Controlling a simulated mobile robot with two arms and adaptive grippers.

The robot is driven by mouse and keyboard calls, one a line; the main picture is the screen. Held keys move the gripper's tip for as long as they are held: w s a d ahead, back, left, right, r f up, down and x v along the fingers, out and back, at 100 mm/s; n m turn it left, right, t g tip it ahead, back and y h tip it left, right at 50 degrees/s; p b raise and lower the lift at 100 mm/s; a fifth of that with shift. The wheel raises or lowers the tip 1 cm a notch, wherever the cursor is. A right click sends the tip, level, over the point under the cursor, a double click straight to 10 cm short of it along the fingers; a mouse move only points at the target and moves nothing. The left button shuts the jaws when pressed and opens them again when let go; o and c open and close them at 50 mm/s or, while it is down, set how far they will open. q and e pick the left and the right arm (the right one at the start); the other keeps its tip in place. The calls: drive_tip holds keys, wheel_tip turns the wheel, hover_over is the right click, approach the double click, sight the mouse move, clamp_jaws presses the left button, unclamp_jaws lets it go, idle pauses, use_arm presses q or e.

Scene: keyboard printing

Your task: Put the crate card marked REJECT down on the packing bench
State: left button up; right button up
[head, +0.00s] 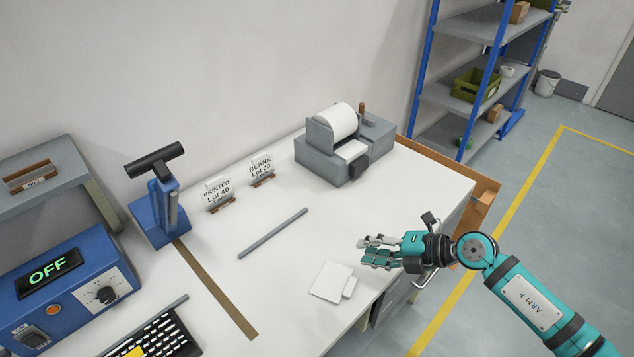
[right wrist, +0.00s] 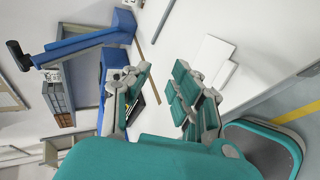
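A blank-looking white card (head: 328,280) with a small white block at its right edge lies flat on the white packing bench (head: 290,318), near the front edge. No REJECT lettering can be read on any card in view. My right gripper (head: 366,251) is just behind and to the right of this card, above the bench edge, with its fingers pointing left. In the right wrist view its fingers (right wrist: 160,95) are spread with nothing between them, and the white card (right wrist: 208,62) lies beyond the right finger. My left gripper is not in view.
Cards reading PRINTED Lot 40 (head: 217,194) and BLANK Lot 20 (head: 262,169) stand in wooden holders by the wall. A grey label printer (head: 345,150) stands behind. A grey bar (head: 273,233) lies mid-bench. A blue press (head: 160,205), blue control box (head: 72,285) and keyboard (head: 160,338) are left.

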wheel_tip(320, 180, up, 12)
drive_tip(key=a+m+t+y, duration=0.2)
drive_tip(key=a+m+t, duration=0.1)
drive_tip(key=m+t, duration=0.7)
drive_tip(key=s+d+f+m+t+h, duration=0.15)
drive_tip(key=d+f+m+h, duration=0.25)
drive_tip(key=d+m+h, duration=0.75)
drive_tip(key=s+d+f+m+g+h, duration=0.3)
drive_tip(key=s+f+m+g+h, duration=0.1)
drive_tip(key=s+f+m, duration=0.25)
drive_tip(key=s+a+f+g+y, duration=0.1)
drive_tip(key=s+f+g, duration=0.4)
drive_tip(key=s, duration=0.4)
drive_tip(key=s+a+f+g+y, duration=0.2)
drive_tip(key=s+f+g, duration=0.3)
drive_tip(key=s, duration=0.5)
wheel_tip(320, 180, down, 28)
drive_tip(key=b, duration=0.3)
drive_tip(key=s+d+f+g+b, duration=0.2)
drive_tip(key=s+d+f+b, duration=0.1)
drive_tip(key=s+f, duration=1.4)
wheel_tip(320, 180, down, 3)
drive_tip(key=shift+s+d+f, duration=0.15)
